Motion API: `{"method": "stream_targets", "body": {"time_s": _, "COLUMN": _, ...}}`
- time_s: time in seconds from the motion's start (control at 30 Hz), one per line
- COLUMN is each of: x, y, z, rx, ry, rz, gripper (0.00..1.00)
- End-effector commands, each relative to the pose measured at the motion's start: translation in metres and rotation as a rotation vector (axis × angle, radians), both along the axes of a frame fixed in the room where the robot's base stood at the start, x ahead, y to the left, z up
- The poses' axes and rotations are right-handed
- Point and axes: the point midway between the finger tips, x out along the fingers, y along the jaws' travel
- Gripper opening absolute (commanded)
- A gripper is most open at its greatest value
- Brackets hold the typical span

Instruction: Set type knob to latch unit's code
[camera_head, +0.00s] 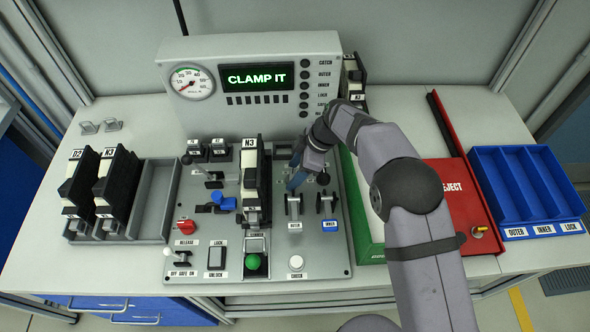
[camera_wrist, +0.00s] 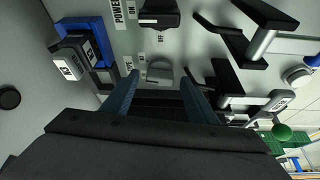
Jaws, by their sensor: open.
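A grey knob (camera_wrist: 160,74) with small labels beside it shows in the wrist view, just ahead of and between my fingertips. It looks like the type knob; its setting is too small to read. My gripper (camera_wrist: 160,86) is open, with a blue finger on each side of the knob and no clear contact. In the head view my gripper (camera_head: 297,180) is low over the panel's right half, and the arm hides what is under it. A black-and-white latch unit (camera_head: 251,180) labelled N3 stands upright in the panel's middle fixture, left of my gripper.
The console display (camera_head: 257,75) reads CLAMP IT. Two more units (camera_head: 100,185) stand in a grey rack at left. A red REJECT tray (camera_head: 465,205) and a blue sorting tray (camera_head: 530,190) lie at right. Levers (camera_head: 326,203) stand close to my gripper.

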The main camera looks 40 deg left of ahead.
Motion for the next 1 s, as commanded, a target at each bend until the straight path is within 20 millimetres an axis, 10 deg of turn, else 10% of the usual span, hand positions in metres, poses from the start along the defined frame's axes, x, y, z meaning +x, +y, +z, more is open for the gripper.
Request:
{"method": "stream_targets", "body": {"time_s": 0.2, "x": 0.0000, "y": 0.0000, "z": 0.0003, "rx": 0.000, "ry": 0.000, "rz": 0.000, "gripper": 0.12}}
{"method": "stream_targets", "body": {"time_s": 1.0, "x": -0.0021, "y": -0.0009, "z": 0.0007, "rx": 0.002, "ry": -0.001, "rz": -0.401, "gripper": 0.12}}
